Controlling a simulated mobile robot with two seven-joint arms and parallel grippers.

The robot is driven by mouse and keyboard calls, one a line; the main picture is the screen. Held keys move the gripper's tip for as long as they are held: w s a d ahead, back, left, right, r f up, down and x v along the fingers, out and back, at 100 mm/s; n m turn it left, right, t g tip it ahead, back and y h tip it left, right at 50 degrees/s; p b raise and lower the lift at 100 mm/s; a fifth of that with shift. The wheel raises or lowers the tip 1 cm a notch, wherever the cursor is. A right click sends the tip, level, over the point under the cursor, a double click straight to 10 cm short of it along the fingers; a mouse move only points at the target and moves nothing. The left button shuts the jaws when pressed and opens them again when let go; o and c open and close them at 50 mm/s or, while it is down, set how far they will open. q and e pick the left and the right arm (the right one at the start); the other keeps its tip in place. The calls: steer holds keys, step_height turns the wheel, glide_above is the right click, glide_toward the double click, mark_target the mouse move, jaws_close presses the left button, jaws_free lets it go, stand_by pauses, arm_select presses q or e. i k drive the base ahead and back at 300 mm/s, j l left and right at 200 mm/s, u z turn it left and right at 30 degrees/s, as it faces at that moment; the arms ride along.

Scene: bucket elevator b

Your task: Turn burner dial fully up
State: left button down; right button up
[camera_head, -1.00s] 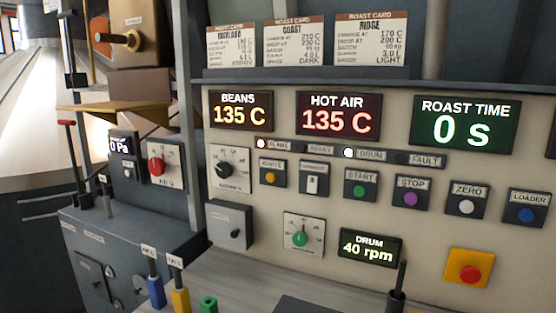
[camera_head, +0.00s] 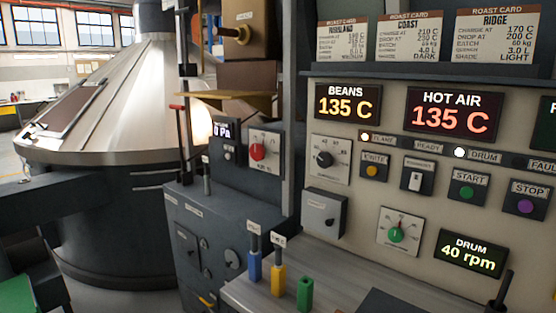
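A dial with a black knob (camera_head: 324,159) sits on a white scale plate at the left of the cream control panel, below the BEANS display. It is probably the burner dial, but its small label is too blurred to read surely. The knob's exact setting is too small to tell. A dial with a red knob (camera_head: 257,152) is on the dark box to its left. A dial with a green knob (camera_head: 396,235) is lower right, beside the DRUM display. Neither of my grippers is in view, and nothing touches the dials.
The BEANS display (camera_head: 348,106) and HOT AIR display (camera_head: 453,112) both read 135 C. A grey box (camera_head: 324,212) juts out below the black knob. Blue (camera_head: 254,266), yellow (camera_head: 278,279) and green (camera_head: 305,293) holders stand on the ledge. A large metal cone (camera_head: 118,100) is at left.

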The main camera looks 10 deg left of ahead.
mark_target(324, 160)
steer(key=j+u, duration=0.95)
steer(key=k+l, duration=0.05)
